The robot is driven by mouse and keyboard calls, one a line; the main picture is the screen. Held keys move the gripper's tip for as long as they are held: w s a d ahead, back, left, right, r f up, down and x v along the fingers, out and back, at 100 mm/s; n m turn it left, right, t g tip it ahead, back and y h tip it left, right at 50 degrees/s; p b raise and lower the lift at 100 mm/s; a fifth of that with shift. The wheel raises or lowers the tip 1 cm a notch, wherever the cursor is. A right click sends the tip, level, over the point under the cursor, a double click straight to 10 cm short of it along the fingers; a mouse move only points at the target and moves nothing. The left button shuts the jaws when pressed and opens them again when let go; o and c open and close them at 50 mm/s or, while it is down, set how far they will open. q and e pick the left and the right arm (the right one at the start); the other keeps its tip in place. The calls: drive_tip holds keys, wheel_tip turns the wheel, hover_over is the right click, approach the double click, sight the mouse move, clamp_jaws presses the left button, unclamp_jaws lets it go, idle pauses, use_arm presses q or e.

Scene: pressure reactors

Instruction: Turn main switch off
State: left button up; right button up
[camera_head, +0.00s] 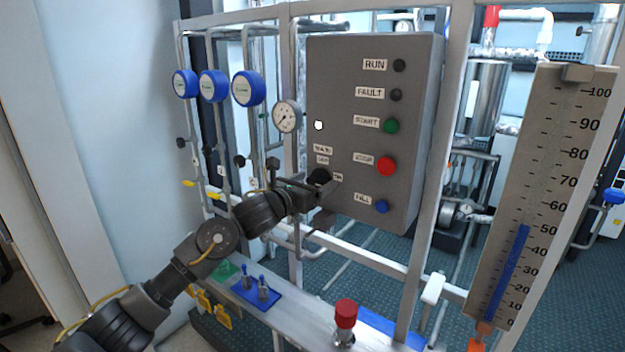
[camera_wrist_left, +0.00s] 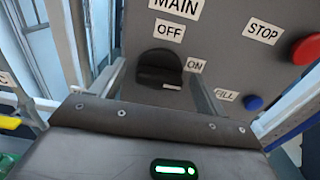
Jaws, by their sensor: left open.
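The main switch is a black rotary knob (camera_wrist_left: 160,68) on the grey control panel (camera_head: 350,75), under the labels MAIN and OFF, with an ON label at its right. In the head view the knob (camera_head: 320,177) is partly covered by my left gripper (camera_head: 328,190). In the left wrist view the two fingers of my left gripper (camera_wrist_left: 160,85) stand apart on either side of the knob; I cannot tell whether they touch it. The knob's white mark lies at its lower right, near ON. My right gripper does not show.
The panel also carries a red STOP button (camera_head: 387,166), a green START button (camera_head: 391,126) and a blue FILL button (camera_head: 382,206). Gauges and pipes stand left of the panel. A red-capped fitting (camera_head: 345,314) stands on the bench below.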

use_arm(q)
drive_tip(key=c, duration=1)
